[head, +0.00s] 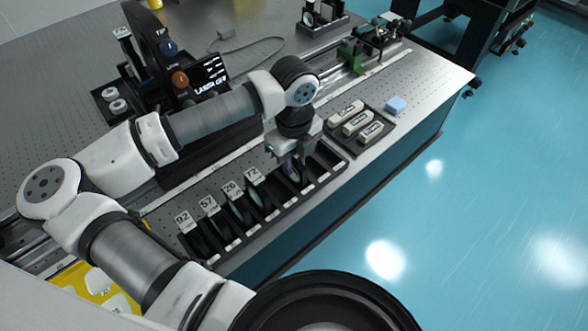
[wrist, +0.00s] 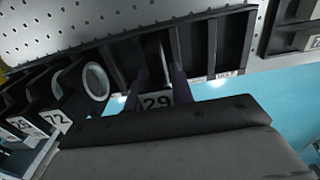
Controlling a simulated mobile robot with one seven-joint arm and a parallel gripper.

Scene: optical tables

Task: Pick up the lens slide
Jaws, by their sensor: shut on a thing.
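A black slotted rack (head: 318,178) lies along the front edge of the optical table. Lens slides with white tags stand in its left slots: 92 (head: 183,221), 57 (head: 208,206), 26 (head: 231,191) and 72 (head: 253,176). My gripper (head: 292,168) is over the rack, right of slide 72. In the wrist view its two dark fingers (wrist: 159,82) are closed on a slide tagged 29 (wrist: 157,100). Most of that slide is hidden by the fingers, and I cannot tell whether it is clear of its slot. The round lens of slide 72 (wrist: 95,82) shows to the left.
Right of the rack is a black tray (head: 337,137) with several labelled pale blocks, and a blue block (head: 396,105) lies beyond it. A black laser unit (head: 170,80) stands behind the arm. A rail with green mounts (head: 351,53) runs along the table. Rack slots to the right look empty.

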